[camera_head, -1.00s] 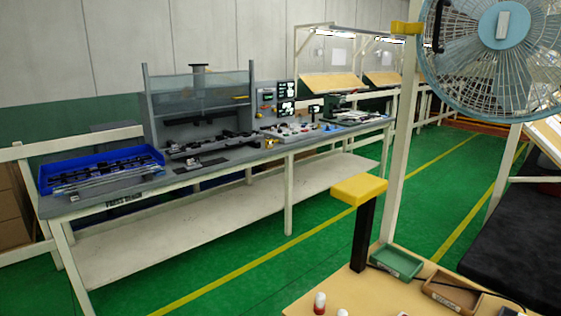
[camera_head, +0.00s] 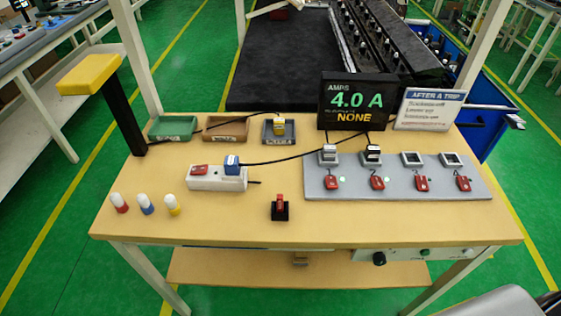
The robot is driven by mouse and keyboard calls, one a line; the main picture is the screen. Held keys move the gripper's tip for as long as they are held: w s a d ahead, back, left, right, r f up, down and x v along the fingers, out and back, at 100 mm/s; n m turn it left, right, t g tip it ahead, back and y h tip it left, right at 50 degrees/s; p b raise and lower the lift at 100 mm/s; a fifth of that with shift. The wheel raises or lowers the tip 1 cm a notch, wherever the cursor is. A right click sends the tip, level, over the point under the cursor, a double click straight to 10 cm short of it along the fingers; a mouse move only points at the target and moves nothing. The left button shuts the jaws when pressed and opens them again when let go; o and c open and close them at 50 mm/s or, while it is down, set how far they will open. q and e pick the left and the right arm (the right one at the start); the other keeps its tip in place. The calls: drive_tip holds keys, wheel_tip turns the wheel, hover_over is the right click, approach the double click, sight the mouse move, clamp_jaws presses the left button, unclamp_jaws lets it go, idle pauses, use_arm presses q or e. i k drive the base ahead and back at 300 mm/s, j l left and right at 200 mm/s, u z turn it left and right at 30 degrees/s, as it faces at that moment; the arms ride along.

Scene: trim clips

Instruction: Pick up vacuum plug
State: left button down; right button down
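Several plugs show on the wooden table, and I cannot tell which is the vacuum plug. A yellow plug (camera_head: 279,127) sits in a dark grey tray (camera_head: 268,140) at the back middle. A blue plug (camera_head: 232,165) sits in the white power strip (camera_head: 205,184). A white-grey plug (camera_head: 328,154) and a black plug (camera_head: 372,154) sit in the two left sockets of the grey panel (camera_head: 400,184). Tray labels are too small to read.
A green tray (camera_head: 173,128) and a brown tray (camera_head: 226,129) stand at the back left. A display (camera_head: 355,103) reads 4.0 A, NONE. A red switch on a black base (camera_head: 280,208) and several capped cylinders (camera_head: 146,204) stand in front. A yellow-topped post (camera_head: 90,75) rises at left.

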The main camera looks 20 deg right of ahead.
sight(233, 165)
drive_tip(key=i+j+z, duration=0.2)
drive_tip(key=j, duration=0.2)
drive_tip(key=i+j+z, duration=0.1)
drive_tip(key=j+z, duration=0.15)
drive_tip(key=i+j+z, duration=0.2)
drive_tip(key=j, duration=0.35)
drive_tip(key=j+z, duration=0.25)
drive_tip(key=j, duration=0.15)
